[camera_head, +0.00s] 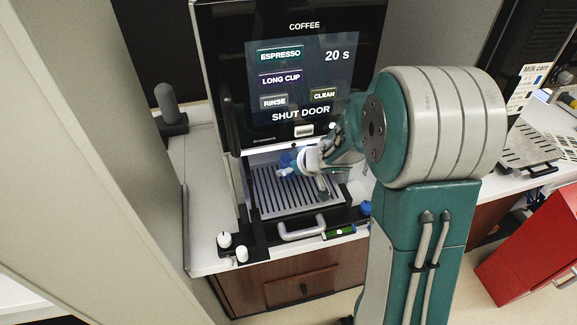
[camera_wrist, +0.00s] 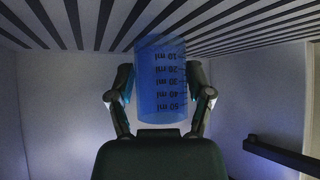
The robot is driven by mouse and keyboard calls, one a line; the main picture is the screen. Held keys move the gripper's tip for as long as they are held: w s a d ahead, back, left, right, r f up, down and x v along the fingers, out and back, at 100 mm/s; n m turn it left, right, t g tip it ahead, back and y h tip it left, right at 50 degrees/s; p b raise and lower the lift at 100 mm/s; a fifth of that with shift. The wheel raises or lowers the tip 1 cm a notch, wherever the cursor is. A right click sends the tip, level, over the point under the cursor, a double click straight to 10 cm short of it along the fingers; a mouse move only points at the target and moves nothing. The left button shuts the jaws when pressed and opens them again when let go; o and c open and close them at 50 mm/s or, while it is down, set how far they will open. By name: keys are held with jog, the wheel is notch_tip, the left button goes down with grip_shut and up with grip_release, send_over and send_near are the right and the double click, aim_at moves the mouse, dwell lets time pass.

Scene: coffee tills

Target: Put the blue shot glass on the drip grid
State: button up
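The blue shot glass (camera_wrist: 160,78) is see-through, with ml marks that read upside down in the wrist view. It also shows small and partly hidden in the head view (camera_head: 286,160), inside the coffee machine. My gripper (camera_wrist: 161,92) has a finger against each side of the glass. The gripper also shows in the head view (camera_head: 298,163), reaching in from the right. The drip grid (camera_head: 270,200) is a slatted plate under the glass. It fills the top of the wrist view (camera_wrist: 240,30). The glass's base overlaps the slats there; I cannot tell whether it touches them.
The machine's screen (camera_head: 303,75) reads "SHUT DOOR". A grey handle (camera_head: 301,229) is in front of the grid. White knobs (camera_head: 225,240) stand at front left. A dark bar (camera_wrist: 280,155) shows at the wrist view's right. The grid's front is clear.

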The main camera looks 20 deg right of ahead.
jog(key=shift+a+r, duration=0.1)
jog(key=shift+a, duration=0.4)
jog(key=v, duration=0.7)
jog(key=shift+w+d, duration=0.15)
jog(key=shift+d, duration=0.1)
jog(key=shift+s+r, duration=0.2)
jog(key=shift+s, duration=0.1)
jog(key=shift+s+d, duration=0.1)
